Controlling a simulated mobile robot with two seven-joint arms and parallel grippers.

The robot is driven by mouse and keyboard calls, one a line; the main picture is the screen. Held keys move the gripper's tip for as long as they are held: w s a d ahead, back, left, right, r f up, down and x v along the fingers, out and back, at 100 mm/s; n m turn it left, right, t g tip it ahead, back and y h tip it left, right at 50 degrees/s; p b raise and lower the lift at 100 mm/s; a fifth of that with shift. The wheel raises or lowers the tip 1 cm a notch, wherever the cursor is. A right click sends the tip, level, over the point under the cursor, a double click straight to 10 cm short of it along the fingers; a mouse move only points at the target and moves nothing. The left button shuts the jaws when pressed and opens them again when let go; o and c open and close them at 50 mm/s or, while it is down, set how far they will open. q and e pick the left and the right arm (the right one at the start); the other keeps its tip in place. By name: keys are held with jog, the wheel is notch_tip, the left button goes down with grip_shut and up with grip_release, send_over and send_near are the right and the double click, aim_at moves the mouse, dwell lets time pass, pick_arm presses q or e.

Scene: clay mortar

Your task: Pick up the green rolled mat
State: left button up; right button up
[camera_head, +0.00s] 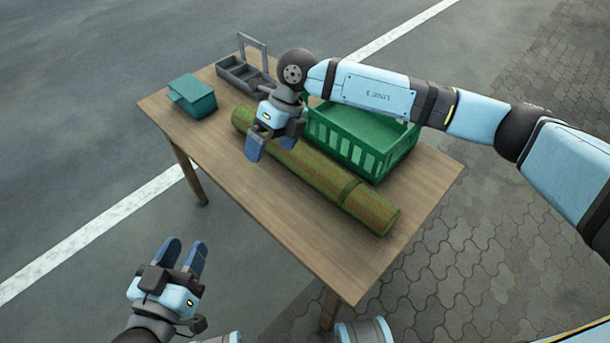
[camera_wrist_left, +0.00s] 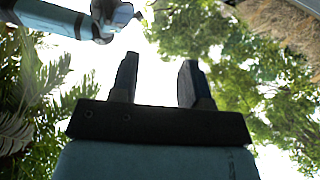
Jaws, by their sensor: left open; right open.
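The green rolled mat (camera_head: 320,174) lies lengthwise on the wooden table, with a darker band near its front right end. My right gripper (camera_head: 267,148) is over the mat's back left part, fingers pointing down, and hides some of it. I cannot tell whether its fingers touch the mat. My left gripper (camera_head: 184,254) is low at the left, off the table and away from the mat. Its two fingers are apart and empty, also in the left wrist view (camera_wrist_left: 158,82), where they point up at sky and trees.
The wooden table (camera_head: 345,265) has bare room along its front left side. A green slatted crate (camera_head: 345,145) stands just behind the mat, partly under my right arm. A grey divided caddy (camera_head: 240,75) and a teal box (camera_head: 193,97) stand at the back left.

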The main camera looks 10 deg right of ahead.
aim_at(306, 151)
jog(key=w+d+t+h+b, duration=0.2)
jog(key=w+d+h, duration=0.2)
jog(key=w+d, duration=0.3)
jog(key=shift+m+h, duration=0.3)
jog(key=f, duration=0.2)
jog(key=d+f+b, duration=0.1)
jog(key=f, duration=0.2)
jog(key=f+b, duration=0.1)
jog(key=f, duration=0.2)
jog(key=shift+s+d, duration=0.15)
jog(key=shift+s, duration=0.15)
notch_tip(306, 151, down, 5)
jog(key=shift+d+f+b, duration=0.1)
jog(key=shift+f+b, duration=0.05)
jog(key=shift+b, duration=1.1)
pick_arm(q)
jog(key=shift+s+d+r+t+h, duration=0.1)
jog(key=shift+d+t+h, duration=0.25)
jog(key=shift+d+h, duration=0.2)
jog(key=shift+s+d+r+t+h, duration=0.1)
jog(key=shift+d+t+h, duration=0.3)
jog(key=shift+h, duration=0.15)
pick_arm(e)
jog(key=shift+w, duration=0.1)
jog(key=c, duration=1.1)
